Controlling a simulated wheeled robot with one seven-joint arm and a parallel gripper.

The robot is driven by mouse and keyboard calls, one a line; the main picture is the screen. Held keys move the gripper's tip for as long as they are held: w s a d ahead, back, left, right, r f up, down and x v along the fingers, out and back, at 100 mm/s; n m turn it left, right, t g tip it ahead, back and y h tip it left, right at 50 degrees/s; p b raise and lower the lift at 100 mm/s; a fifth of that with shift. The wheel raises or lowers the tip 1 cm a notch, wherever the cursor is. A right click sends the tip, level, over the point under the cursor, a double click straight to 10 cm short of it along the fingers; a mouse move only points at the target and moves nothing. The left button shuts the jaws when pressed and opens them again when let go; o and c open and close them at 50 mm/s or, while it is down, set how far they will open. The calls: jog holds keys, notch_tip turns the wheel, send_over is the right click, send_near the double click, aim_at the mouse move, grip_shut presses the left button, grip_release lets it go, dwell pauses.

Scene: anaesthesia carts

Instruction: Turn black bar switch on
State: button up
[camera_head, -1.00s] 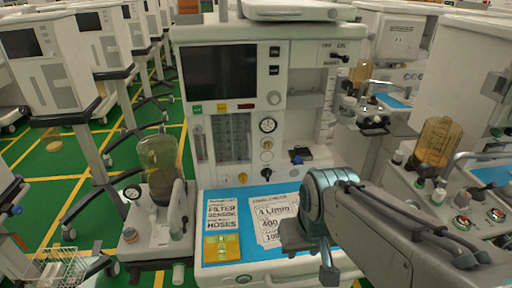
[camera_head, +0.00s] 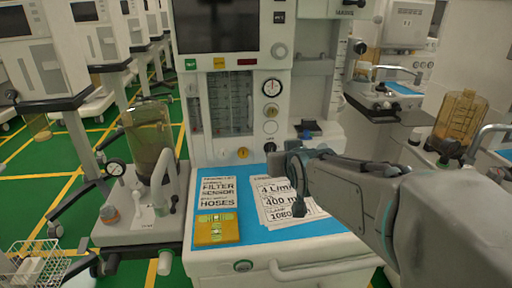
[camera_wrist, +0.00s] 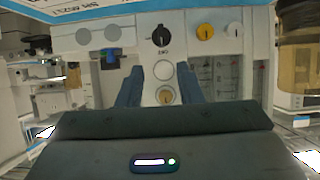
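A black bar switch (camera_head: 350,3) sits at the upper right of the anaesthesia machine's front panel, cut by the top edge of the head view. Its position cannot be read now. A black knob (camera_head: 270,147) is low on the same panel; it shows larger in the wrist view (camera_wrist: 161,35). My gripper (camera_wrist: 162,88) is open and empty in the wrist view, its two blue-grey fingers apart, facing the lower panel around a white round button and a yellow-centred knob. It appears short of the panel. In the head view my arm hides most of it.
A blue worktop (camera_head: 330,227) with printed sheets and a yellow pad (camera_head: 216,229) lies below the panel. A canister (camera_head: 148,135) stands at left. Another cart with an amber canister (camera_head: 461,120) is close on the right.

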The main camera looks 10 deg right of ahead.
aim_at(272, 146)
jog(key=shift+t, duration=0.5)
jog(key=b+x, duration=0.1)
jog(key=x, duration=1.4)
jog(key=shift+w+r+b, duration=0.15)
jog(key=shift+b, duration=0.15)
grip_shut()
